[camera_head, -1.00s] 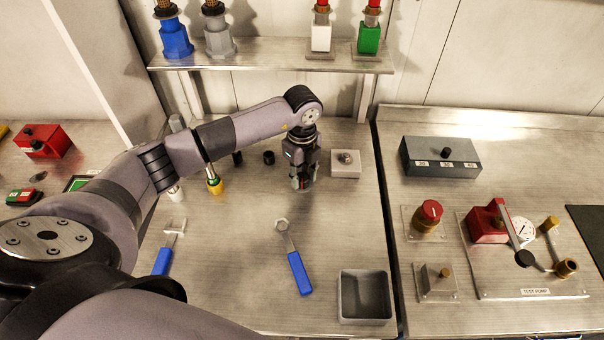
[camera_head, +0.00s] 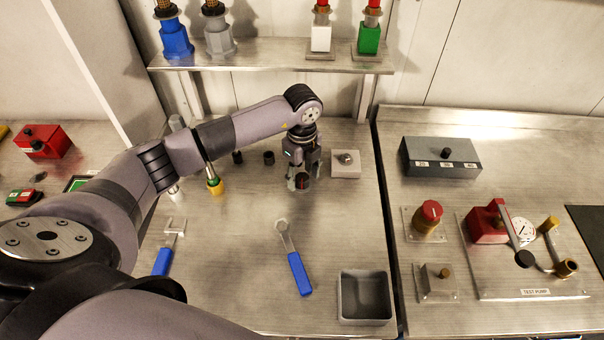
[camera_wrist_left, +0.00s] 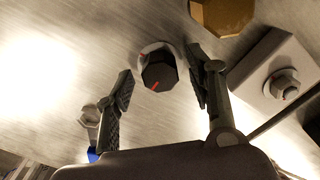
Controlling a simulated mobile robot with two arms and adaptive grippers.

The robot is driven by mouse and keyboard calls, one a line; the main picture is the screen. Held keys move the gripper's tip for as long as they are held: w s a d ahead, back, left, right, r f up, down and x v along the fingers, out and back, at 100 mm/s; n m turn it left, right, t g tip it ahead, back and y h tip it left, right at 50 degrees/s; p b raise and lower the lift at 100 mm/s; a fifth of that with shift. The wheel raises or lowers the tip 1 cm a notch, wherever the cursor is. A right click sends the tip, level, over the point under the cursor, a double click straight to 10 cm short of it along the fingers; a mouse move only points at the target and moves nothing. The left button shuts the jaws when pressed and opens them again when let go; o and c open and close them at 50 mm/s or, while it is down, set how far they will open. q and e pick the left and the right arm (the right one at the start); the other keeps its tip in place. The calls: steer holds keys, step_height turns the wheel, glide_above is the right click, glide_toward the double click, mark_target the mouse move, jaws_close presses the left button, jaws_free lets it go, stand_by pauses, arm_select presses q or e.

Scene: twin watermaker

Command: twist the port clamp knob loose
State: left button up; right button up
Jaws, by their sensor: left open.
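A black faceted knob (camera_wrist_left: 158,74) with a red line on top sits on a pale round base in the left wrist view. The base also bears a red mark. In the head view the dark knob (camera_head: 302,181) shows partly below my left gripper (camera_head: 303,183). The left gripper is open, with one finger on each side of the knob. In the wrist view gaps show between the knob and both fingers (camera_wrist_left: 159,93), wider on the left. My right gripper is in neither view.
A pale block with a metal nut (camera_head: 345,161) stands just right of the gripper. A blue-handled wrench (camera_head: 299,272) and a grey bin (camera_head: 364,297) lie nearer the front. A shelf (camera_head: 270,57) with several fittings hangs behind.

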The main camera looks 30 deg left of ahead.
mark_target(302, 177)
arm_select(q)
step_height(302, 177, up, 12)
steer(key=shift+f, duration=0.15)
steer(key=shift+f, duration=0.1)
stand_by(0.6)
